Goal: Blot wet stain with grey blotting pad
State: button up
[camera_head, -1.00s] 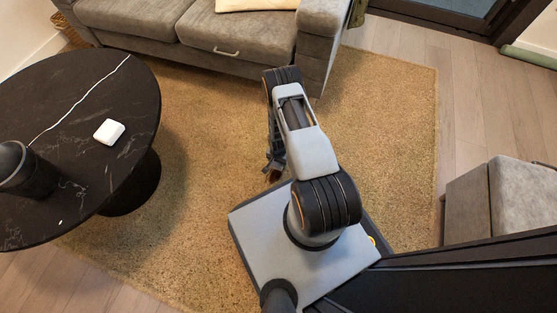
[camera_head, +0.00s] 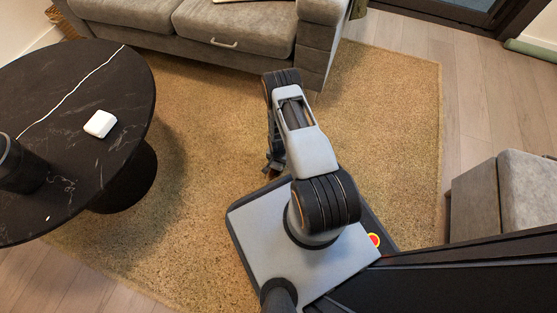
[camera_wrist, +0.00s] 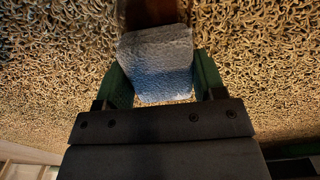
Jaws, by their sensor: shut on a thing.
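The grey blotting pad (camera_wrist: 158,65) is between the green fingers of my gripper (camera_wrist: 163,82) in the wrist view, and the gripper is shut on it. The pad is over the shag rug (camera_wrist: 255,60); I cannot tell whether it touches the pile. A dark brown strip (camera_wrist: 150,12) shows just beyond the pad at the top edge; I cannot tell whether it is part of the pad or a mark on the rug. In the head view my gripper (camera_head: 272,168) is low over the rug, mostly hidden by my arm. No wet stain is clearly visible in the head view.
A round black table (camera_head: 85,75) stands at left with a white case (camera_head: 100,124) and a dark cylinder (camera_head: 20,165) on it. A grey sofa (camera_head: 235,30) is at the back and a grey seat (camera_head: 505,195) at right. Open rug lies between the table and my arm.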

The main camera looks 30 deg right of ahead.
jog(key=shift+f, duration=0.7)
dwell(1.7)
jog(key=shift+r, duration=0.1)
jog(key=shift+r+p, duration=2.6)
jog(key=shift+r, duration=0.85)
